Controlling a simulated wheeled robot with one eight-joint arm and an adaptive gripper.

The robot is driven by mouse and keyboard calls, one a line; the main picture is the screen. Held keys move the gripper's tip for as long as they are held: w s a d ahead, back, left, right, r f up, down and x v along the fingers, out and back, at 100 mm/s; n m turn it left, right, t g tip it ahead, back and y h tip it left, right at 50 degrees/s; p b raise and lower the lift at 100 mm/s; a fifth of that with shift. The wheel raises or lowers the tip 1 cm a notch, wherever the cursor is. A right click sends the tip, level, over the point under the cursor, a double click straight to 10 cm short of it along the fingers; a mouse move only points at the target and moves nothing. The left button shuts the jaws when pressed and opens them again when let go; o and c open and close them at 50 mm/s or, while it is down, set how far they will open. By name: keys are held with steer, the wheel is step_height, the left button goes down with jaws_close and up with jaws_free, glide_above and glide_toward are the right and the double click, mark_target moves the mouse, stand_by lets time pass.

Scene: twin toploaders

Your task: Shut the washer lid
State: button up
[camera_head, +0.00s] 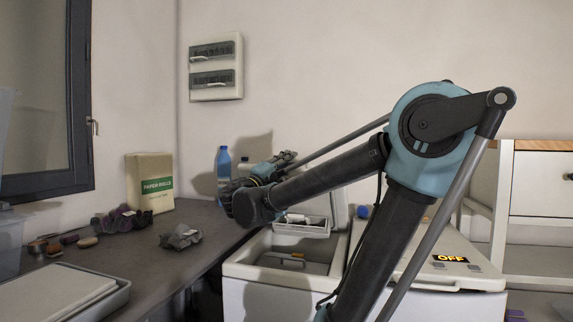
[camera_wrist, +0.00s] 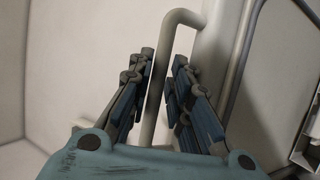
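An open white top-loading machine (camera_head: 245,294) stands at lower centre in the head view. Its lid (camera_head: 341,190) is raised, and my arm hides most of it. My gripper (camera_head: 277,166) is small and partly hidden behind my arm, up near the raised lid. In the wrist view my gripper (camera_wrist: 163,72) is open. A pale bent bar, like a handle (camera_wrist: 157,85), runs between its two fingers in the picture; I cannot tell whether they touch it. A pale panel (camera_wrist: 222,65) lies behind the bar.
A second machine (camera_head: 485,281), its top closed and its display reading OFF, stands to the right. A dark counter (camera_head: 212,222) on the left holds a paper towels pack (camera_head: 150,184), a blue bottle (camera_head: 223,164) and cloths. A white cabinet (camera_head: 543,185) is at far right.

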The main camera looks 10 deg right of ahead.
steer(key=v, duration=1.2)
stand_by(0.3)
stand_by(0.3)
